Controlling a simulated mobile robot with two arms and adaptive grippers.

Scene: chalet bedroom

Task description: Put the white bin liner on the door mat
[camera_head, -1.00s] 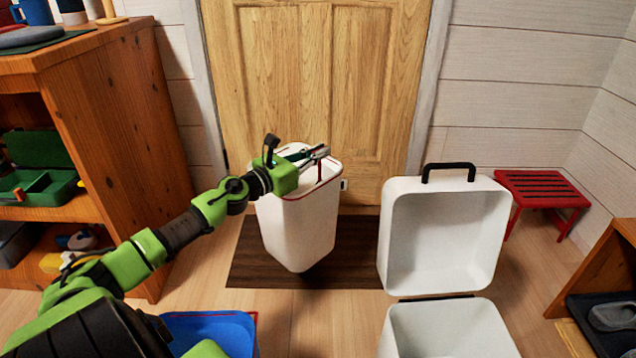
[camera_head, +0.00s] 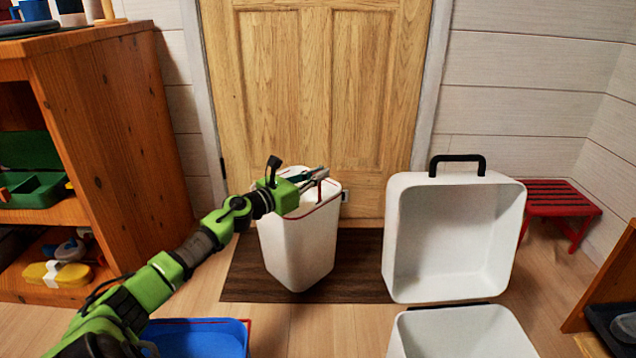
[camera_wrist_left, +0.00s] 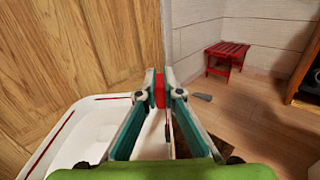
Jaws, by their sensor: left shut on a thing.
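The white bin liner (camera_head: 300,245) is a tall, open-topped tub with red edging. It is upright over the dark brown door mat (camera_head: 245,282), in front of the wooden door. Its lower end overlaps the mat in the head view; I cannot tell whether it touches it. My left gripper (camera_head: 322,174) is at the liner's top right and is shut on its red handle part. In the left wrist view, the fingertips (camera_wrist_left: 160,88) close on a red piece, with the liner's white inside (camera_wrist_left: 75,135) at the left. My right gripper is not in view.
A white case (camera_head: 455,240) with a black handle stands open to the right of the mat. A blue container (camera_head: 195,335) is at the lower left. A wooden shelf (camera_head: 120,150) stands left and a red stool (camera_head: 560,200) right. Bare floor lies in front of the mat.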

